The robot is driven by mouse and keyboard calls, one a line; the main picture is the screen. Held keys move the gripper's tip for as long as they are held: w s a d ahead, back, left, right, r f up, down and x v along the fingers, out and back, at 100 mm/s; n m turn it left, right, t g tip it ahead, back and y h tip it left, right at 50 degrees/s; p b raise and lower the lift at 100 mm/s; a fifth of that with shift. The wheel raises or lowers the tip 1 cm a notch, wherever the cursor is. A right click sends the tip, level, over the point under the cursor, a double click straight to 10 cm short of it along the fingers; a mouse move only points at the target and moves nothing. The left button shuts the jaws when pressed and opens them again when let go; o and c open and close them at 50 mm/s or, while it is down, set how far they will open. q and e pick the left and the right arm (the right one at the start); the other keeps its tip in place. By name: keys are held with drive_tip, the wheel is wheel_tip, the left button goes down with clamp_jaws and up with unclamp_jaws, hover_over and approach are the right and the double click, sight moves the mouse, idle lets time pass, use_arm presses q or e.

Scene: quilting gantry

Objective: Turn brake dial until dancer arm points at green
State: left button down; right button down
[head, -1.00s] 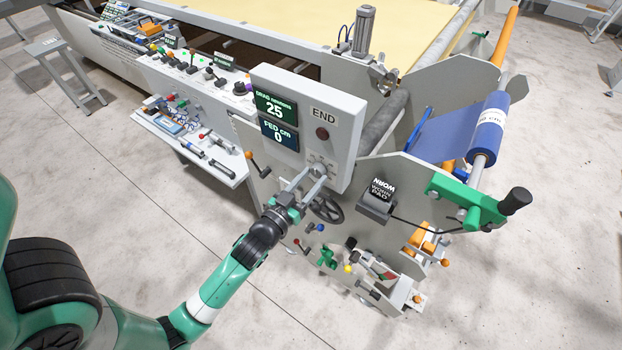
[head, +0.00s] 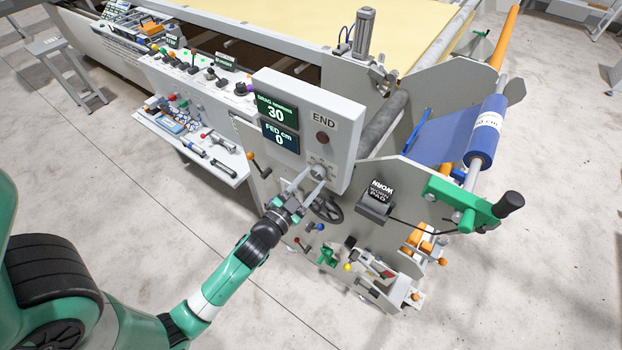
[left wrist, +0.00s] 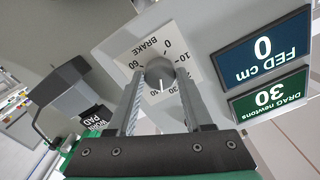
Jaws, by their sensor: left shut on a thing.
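The brake dial (left wrist: 160,72) is a grey knob on a white scale plate marked BRAKE in the left wrist view. Its white line points toward the fingers' side of the scale, near the 30 and 40 marks. In the head view the dial (head: 320,171) sits low on the grey END panel (head: 341,122). My left gripper (left wrist: 160,88) is shut on the dial, one finger on each side; it also shows in the head view (head: 309,185). The DRAG display (head: 275,110) reads 30. I cannot make out the dancer arm or a green mark for it. My right gripper is out of view.
A black handwheel (head: 327,208) sits just below the dial. A black WORN PAD block (head: 377,198) and a green bracket with a black knob (head: 468,203) stand to the right. Small levers and coloured knobs lie below. The floor at front right is clear.

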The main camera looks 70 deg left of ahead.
use_arm(q)
drive_tip(key=shift+m, duration=0.4)
drive_tip(key=shift+c, duration=1.5)
unclamp_jaws()
drive_tip(key=b+v, duration=0.4)
drive_tip(key=v, duration=0.7)
drive_tip(key=shift+s+d+b, duration=0.2)
drive_tip(key=shift+s+b, duration=0.1)
drive_tip(key=shift+b, duration=0.1)
